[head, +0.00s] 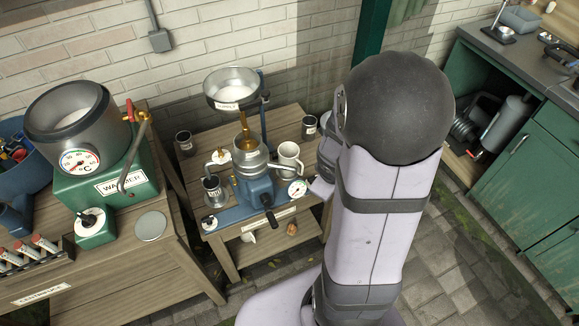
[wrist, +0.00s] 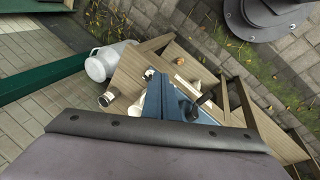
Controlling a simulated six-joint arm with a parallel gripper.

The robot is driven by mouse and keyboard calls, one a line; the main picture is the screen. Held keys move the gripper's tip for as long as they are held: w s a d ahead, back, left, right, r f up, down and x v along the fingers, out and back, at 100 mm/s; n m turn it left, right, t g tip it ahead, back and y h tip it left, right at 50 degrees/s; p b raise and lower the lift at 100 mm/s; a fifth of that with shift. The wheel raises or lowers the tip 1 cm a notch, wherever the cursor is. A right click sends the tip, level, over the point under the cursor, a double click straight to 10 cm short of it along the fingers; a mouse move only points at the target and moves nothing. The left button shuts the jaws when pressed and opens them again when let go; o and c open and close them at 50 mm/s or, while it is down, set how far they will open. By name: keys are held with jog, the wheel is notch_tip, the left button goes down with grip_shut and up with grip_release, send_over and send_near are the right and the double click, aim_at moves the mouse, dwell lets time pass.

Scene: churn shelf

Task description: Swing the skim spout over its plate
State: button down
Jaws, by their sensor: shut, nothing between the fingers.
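The blue separator (head: 252,185) stands on a wooden stand, with a silver bowl top (head: 240,152) and a black crank handle (head: 267,212) at its front. Small spout parts reach out on both sides of the bowl top. I cannot tell which is the skim spout, nor make out its plate. A dark metal cup (head: 212,190) stands at the left and a white jug (head: 289,160) at the right. The wrist view shows the blue body (wrist: 165,98) and the crank (wrist: 203,100) from above.
A supply pan (head: 233,106) hangs above the separator. A dial (head: 297,188) sits at its right. A green cabinet (head: 530,200) is right.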

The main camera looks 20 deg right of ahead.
jog(key=w+a+r+n+t+y, duration=0.1)
jog(key=w+a+n+t+y, duration=0.2)
jog(key=w+a+n, duration=0.3)
jog(key=w+f+m+b, duration=0.1)
jog(key=w+f+b, duration=0.3)
jog(key=w+f, duration=0.4)
jog(key=shift+w+f+y, duration=0.3)
jog(key=shift+f, duration=0.15)
jog(key=shift+b, duration=0.3)
jog(key=shift+d+r+p, duration=0.1)
jog(key=shift+d+p, duration=0.05)
jog(key=shift+p, duration=0.25)
